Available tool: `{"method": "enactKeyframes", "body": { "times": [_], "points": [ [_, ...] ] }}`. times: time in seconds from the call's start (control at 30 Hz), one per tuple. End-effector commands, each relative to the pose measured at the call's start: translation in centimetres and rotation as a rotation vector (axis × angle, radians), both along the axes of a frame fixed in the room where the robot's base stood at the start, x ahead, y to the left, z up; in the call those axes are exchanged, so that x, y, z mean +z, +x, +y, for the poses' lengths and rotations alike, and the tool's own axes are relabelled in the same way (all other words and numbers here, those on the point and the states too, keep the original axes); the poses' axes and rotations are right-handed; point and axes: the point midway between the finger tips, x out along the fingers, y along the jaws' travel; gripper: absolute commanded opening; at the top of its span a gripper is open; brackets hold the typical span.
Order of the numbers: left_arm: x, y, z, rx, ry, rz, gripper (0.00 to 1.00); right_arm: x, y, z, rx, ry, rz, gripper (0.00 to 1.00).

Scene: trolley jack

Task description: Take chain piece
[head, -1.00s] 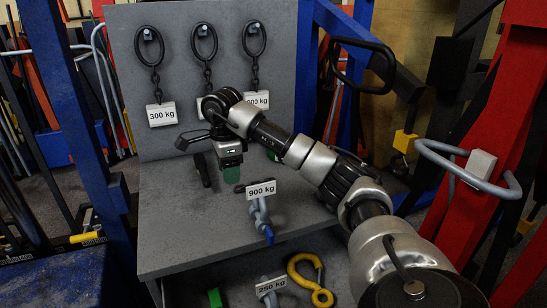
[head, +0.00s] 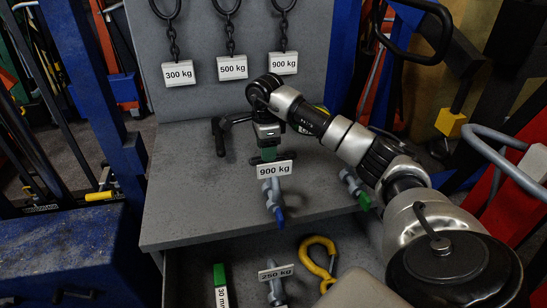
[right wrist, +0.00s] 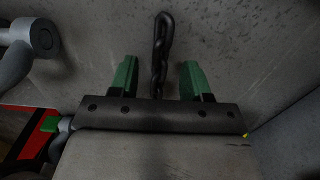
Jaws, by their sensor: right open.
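A dark chain piece (right wrist: 162,55) lies on the grey worktop in the right wrist view, with a long link at its far end. It lies between the two green fingers of my right gripper (right wrist: 157,78), which is open. The near end of the chain is hidden behind the gripper's body. In the head view my right gripper (head: 267,152) points down at the worktop, behind the 900 kg tag, and the chain piece is not clearly seen there. Whether the fingers touch the chain cannot be told. My left gripper is not in view.
A blue-grey shackle with a 900 kg tag (head: 275,169) lies just in front of the gripper. Tagged chains (head: 231,67) hang on the back panel. The open drawer below holds a yellow hook (head: 318,262) and a 250 kg tag (head: 276,272). The worktop's left front (head: 190,215) is clear.

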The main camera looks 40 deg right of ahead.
Motion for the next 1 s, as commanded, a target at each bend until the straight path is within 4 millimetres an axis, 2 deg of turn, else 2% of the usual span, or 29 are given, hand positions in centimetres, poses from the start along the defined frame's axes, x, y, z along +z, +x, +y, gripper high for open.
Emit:
{"method": "enactKeyframes", "body": {
  "times": [0.13, 0.43, 0.73, 1.0],
  "points": [
    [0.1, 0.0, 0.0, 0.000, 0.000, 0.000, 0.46, -1.9, 0.0, 0.0, 0.000, 0.001, 0.002, 0.48],
    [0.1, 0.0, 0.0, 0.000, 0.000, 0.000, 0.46, -2.3, 0.0, 0.0, 0.000, 0.000, 0.000, 0.48],
    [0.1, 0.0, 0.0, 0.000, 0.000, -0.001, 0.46, -2.3, 0.0, 0.0, 0.000, 0.000, 0.000, 0.02],
    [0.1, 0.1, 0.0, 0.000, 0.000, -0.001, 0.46, -2.2, 0.0, 0.0, 0.000, 0.000, -0.001, 0.00]
  ]
}}
